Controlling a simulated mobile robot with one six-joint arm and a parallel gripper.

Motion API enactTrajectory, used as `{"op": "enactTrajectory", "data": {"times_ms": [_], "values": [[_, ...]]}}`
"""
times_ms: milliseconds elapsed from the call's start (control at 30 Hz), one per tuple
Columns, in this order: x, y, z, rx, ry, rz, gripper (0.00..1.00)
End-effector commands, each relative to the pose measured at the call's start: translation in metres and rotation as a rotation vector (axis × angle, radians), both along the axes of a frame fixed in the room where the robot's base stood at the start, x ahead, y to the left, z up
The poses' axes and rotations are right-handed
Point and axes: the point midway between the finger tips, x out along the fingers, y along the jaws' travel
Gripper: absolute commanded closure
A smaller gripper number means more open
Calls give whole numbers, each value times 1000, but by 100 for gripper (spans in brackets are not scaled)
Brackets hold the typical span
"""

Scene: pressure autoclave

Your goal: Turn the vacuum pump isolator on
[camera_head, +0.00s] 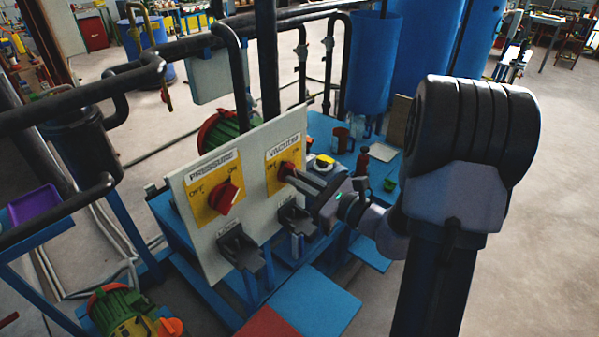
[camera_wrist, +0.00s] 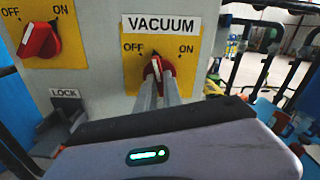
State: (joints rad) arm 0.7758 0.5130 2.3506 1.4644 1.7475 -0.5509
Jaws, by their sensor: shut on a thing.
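The vacuum isolator is a red rotary knob (camera_wrist: 157,66) on a yellow plate (camera_wrist: 186,75) marked OFF at left and ON at right, under a VACUUM label. The white mark on the knob points roughly upward, between the two words. My gripper (camera_wrist: 160,88) is shut on this knob, with its two fingers reaching the knob from the front and hiding its lower part. In the head view my gripper (camera_head: 291,174) meets the vacuum plate (camera_head: 273,182) from the right, and the fingers hide much of the knob.
A matching red pressure knob (camera_head: 226,197) is on the same pale panel (camera_head: 250,216), to the left. Dark lock brackets (camera_head: 237,248) project below the knobs. Black pipes (camera_head: 236,75) run above and behind the panel. A blue bench with small items is behind my gripper.

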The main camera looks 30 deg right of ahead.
Motion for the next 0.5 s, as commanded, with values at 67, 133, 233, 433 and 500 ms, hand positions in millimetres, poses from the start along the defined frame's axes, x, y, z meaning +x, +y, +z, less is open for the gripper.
{"op": "enactTrajectory", "data": {"times_ms": [67,133,233,433,500], "values": [[0,0,3,67,27,0,100],[0,0,3,130,49,0,100],[0,1,3,219,82,0,100],[-1,1,4,397,148,1,100],[-1,1,4,460,170,0,100]]}}
